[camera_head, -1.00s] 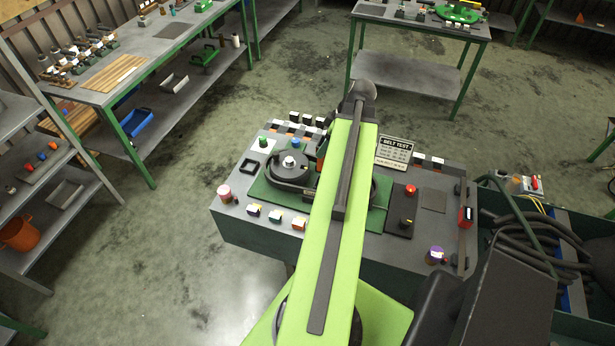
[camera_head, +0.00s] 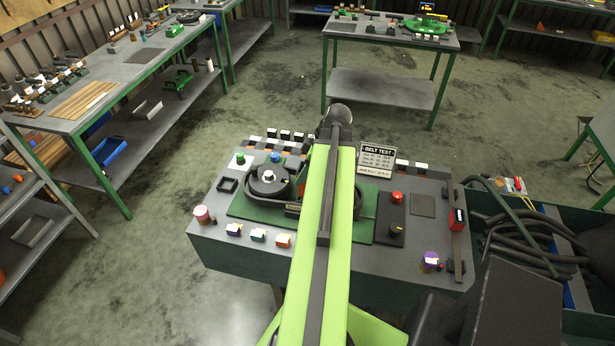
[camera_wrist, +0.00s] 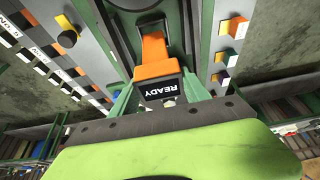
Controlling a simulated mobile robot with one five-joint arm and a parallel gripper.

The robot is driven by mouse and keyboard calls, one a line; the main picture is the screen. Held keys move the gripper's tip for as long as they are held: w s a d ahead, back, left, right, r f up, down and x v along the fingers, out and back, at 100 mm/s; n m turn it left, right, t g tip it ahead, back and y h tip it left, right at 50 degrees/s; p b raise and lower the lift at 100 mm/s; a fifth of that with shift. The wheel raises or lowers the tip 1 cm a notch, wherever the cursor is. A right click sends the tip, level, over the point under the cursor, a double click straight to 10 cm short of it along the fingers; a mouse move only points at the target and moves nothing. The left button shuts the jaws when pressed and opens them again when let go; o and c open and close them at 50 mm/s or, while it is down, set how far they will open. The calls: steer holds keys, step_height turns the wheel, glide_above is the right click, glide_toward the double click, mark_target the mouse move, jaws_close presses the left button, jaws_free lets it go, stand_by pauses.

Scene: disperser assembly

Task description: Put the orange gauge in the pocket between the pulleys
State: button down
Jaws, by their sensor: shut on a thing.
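The orange gauge (camera_wrist: 155,70) shows in the wrist view, with an orange stem and a black end lettered READY. My gripper (camera_wrist: 160,80) has its green fingers shut on either side of it. The stem points toward a dark round part at the top of the wrist view. In the head view the left pulley (camera_head: 268,181) stands on the green base plate (camera_head: 248,206) with a black belt around it. Whether the gauge touches the pocket cannot be told.
The grey bench (camera_head: 215,240) carries a BELT TEST sign (camera_head: 377,159), a red button (camera_head: 397,197) and a black knob (camera_head: 396,230). Several small coloured blocks (camera_head: 258,235) line the front left. A crate with black hoses (camera_head: 520,235) stands at right.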

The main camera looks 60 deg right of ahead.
step_height(320, 180, down, 3)
steer(key=shift+f+b, duration=0.15)
steer(key=shift+b, duration=0.95)
steer(key=shift+r, duration=0.25)
steer(key=shift+f, duration=0.2)
steer(key=c, duration=0.5)
jaws_free()
steer(key=shift+r+p, duration=0.6)
steer(key=shift+p, duration=0.05)
steer(key=p+v, duration=1)
steer(key=v, duration=0.1)
steer(key=shift+s+r, duration=0.1)
steer(key=shift+s, duration=0.05)
